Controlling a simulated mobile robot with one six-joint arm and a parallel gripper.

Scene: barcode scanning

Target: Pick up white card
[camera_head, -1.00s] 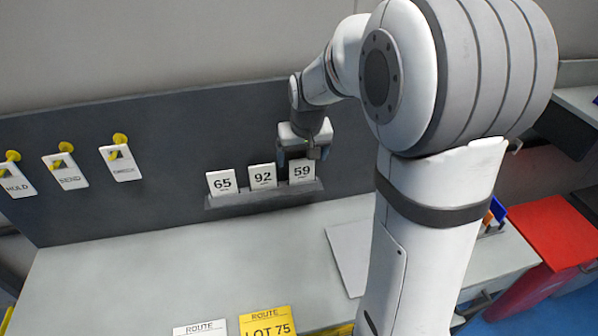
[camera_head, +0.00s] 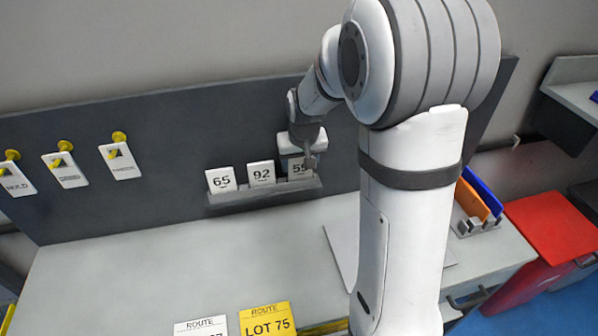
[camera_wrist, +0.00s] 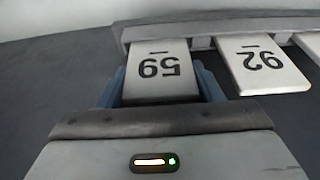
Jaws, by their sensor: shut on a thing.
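Three white number cards stand side by side in a grey rack (camera_head: 262,198) on the dark back panel. They are 65 (camera_head: 221,180), 92 (camera_head: 261,173) and 59 (camera_head: 299,167). My gripper (camera_head: 298,172) is at card 59, the rightmost, and partly covers it. In the wrist view, card 59 (camera_wrist: 160,78) lies between my two blue fingers, which are shut on it. Its far end is still at the rack ledge (camera_wrist: 210,28). Card 92 (camera_wrist: 262,64) is beside it, clear of the fingers.
Three tags hang on yellow pegs at left, one being the HOLD tag (camera_head: 17,181). A white ROUTE card (camera_head: 201,326) and a yellow LOT 75 card (camera_head: 267,321) are at the bench's front. Orange and blue items (camera_head: 479,198) and a red bin (camera_head: 548,232) are at right.

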